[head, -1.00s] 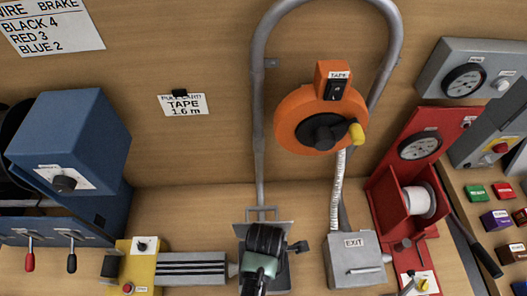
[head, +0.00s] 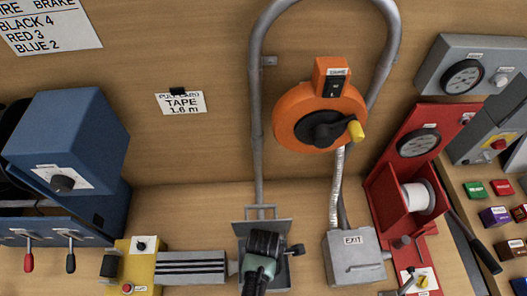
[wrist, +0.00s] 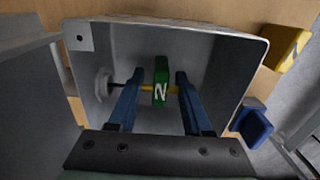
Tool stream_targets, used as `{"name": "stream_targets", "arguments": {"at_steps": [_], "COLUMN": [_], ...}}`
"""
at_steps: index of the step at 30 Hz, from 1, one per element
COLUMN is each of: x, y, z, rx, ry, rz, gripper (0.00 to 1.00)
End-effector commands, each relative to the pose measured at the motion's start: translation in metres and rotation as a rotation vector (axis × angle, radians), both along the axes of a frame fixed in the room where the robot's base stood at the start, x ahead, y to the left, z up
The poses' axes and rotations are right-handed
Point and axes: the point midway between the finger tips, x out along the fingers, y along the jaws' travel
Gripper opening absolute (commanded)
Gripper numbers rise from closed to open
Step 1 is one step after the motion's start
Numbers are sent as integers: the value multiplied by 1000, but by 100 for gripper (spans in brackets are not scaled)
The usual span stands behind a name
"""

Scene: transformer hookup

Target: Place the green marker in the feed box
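The green marker (wrist: 160,82), a small block with a white 2, shows in the wrist view inside a grey open box (wrist: 88,75), which I take to be the feed box. A thin dark and yellow rod or wire runs sideways at the marker, from a pale round fitting on the left wall. My gripper's (wrist: 158,78) two blue fingers stand one on each side of the marker, with a visible gap to each. In the head view, my dark wrist covers most of the feed box (head: 240,229); the fingers and marker are hidden there.
In the wrist view, a yellow block (wrist: 285,47) and a blue block (wrist: 254,124) are right of the box. In the head view, the grey EXIT box (head: 355,262) stands close right, a grey pipe (head: 256,130) rises behind, and a yellow unit (head: 140,265) is left.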

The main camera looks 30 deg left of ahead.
Motion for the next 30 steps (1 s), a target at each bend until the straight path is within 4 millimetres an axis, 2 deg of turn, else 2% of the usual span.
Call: {"name": "stream_targets", "arguments": {"at_steps": [6, 11, 14, 24, 30], "x": [0, 0, 1, 1, 1], "y": [0, 0, 0, 0, 0], "z": [1, 11, 26, 92, 117], "rx": [0, 1, 1, 1, 0], "ry": [0, -1, -3, -3, -2], "rz": [0, 0, 0, 0, 0], "gripper": [49, 49, 49, 49, 49]}}
